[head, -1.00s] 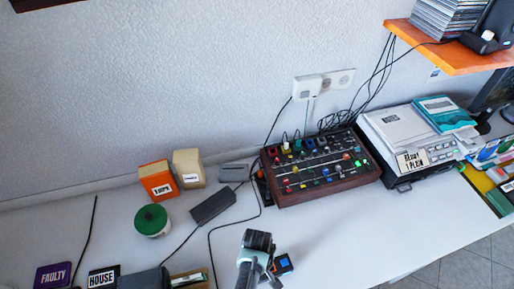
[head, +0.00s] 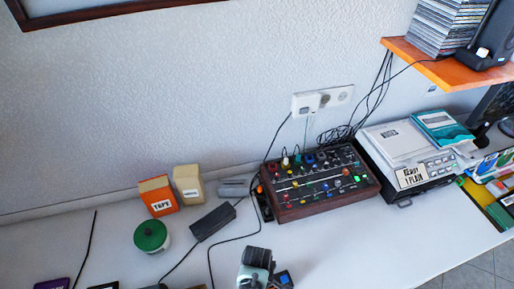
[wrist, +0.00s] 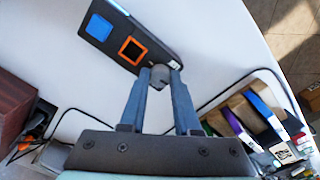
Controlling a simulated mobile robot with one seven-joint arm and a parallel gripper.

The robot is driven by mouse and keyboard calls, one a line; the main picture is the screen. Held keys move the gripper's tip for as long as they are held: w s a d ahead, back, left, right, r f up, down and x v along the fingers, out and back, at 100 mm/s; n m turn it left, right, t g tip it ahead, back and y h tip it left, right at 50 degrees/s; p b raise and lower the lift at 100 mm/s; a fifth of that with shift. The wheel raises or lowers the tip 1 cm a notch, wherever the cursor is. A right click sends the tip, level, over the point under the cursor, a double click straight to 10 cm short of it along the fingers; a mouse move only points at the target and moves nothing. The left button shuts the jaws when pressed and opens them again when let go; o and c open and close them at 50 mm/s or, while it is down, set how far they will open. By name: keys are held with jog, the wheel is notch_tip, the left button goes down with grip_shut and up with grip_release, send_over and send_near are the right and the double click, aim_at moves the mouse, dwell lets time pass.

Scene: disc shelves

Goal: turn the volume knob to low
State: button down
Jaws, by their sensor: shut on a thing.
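A small dark panel (wrist: 150,38) with a blue square and an orange-rimmed square lies on the white tabletop in the wrist view. A grey knob (wrist: 160,73) sits at its near end, with a small pale label beside it. My gripper (wrist: 160,80) is shut on this knob, one finger on each side. The knob's pointer and any low mark are too small to read. In the head view my gripper (head: 258,284) is at the bottom edge, beside the panel (head: 284,279), and my wrist hides the knob.
A black adapter (head: 213,221), a green-topped round tin (head: 151,235) and loose cables lie to the left. Upright sleeves in a rack (wrist: 245,115) stand close by at right in the wrist view.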

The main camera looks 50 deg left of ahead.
jog(key=c, duration=0.6)
grip_release()
jog(key=shift+r, duration=0.1)
notch_tip(320, 180, up, 13)
jog(key=shift+p, duration=0.4)
